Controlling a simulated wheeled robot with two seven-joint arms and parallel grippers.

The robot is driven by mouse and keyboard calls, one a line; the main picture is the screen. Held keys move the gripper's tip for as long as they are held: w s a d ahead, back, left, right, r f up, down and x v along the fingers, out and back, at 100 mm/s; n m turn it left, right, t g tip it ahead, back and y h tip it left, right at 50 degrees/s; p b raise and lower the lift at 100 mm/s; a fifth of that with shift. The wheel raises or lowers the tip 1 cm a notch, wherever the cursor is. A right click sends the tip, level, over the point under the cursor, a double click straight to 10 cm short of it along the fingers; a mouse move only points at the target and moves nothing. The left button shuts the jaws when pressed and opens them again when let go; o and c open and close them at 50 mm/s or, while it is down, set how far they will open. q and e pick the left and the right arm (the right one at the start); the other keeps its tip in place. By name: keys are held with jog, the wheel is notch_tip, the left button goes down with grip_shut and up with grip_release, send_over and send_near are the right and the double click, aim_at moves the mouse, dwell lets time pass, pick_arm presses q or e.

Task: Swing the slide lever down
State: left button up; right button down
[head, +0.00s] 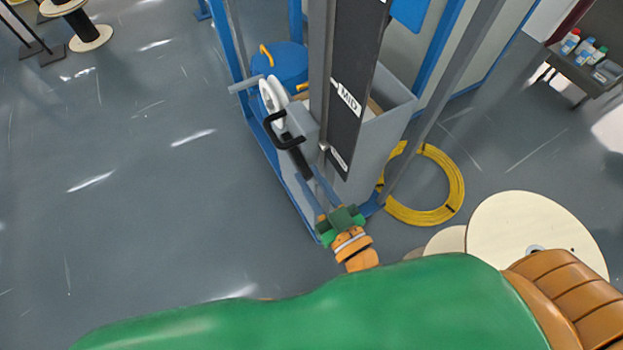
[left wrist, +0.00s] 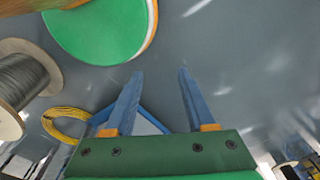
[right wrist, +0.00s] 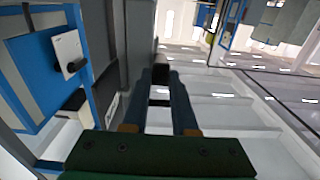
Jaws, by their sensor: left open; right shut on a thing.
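The slide lever (head: 294,156) is a black grip beside a tall dark slide plate (head: 352,60) with a "MID" label and a lower label. It points up and left, away from the plate's foot. My right gripper (head: 311,184) is shut on the lever's lower end. In the right wrist view, the black lever (right wrist: 160,73) shows between the blue fingertips of that gripper (right wrist: 161,84). My left gripper (left wrist: 160,73) is open and empty, with grey floor beyond its fingers. It is not seen in the head view.
A black loop handle (head: 283,129) and a white disc (head: 271,95) sit just behind the lever. A blue frame (head: 236,60) surrounds the machine. A yellow cable coil (head: 455,185) and a wooden reel (head: 515,225) lie at right.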

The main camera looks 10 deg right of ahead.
pick_arm(q)
notch_tip(320, 180, down, 11)
jog(key=b, duration=0.9)
pick_arm(e)
jog(key=f+t, duration=0.1)
jog(key=t, duration=0.1)
jog(key=w+f+t+y, duration=0.1)
jog(key=f, duration=0.1)
jog(key=shift+a+f+t, duration=0.15)
jog(key=shift+t, duration=0.25)
pick_arm(q)
jog(key=shift+r, duration=0.1)
jog(key=shift+c, duration=0.2)
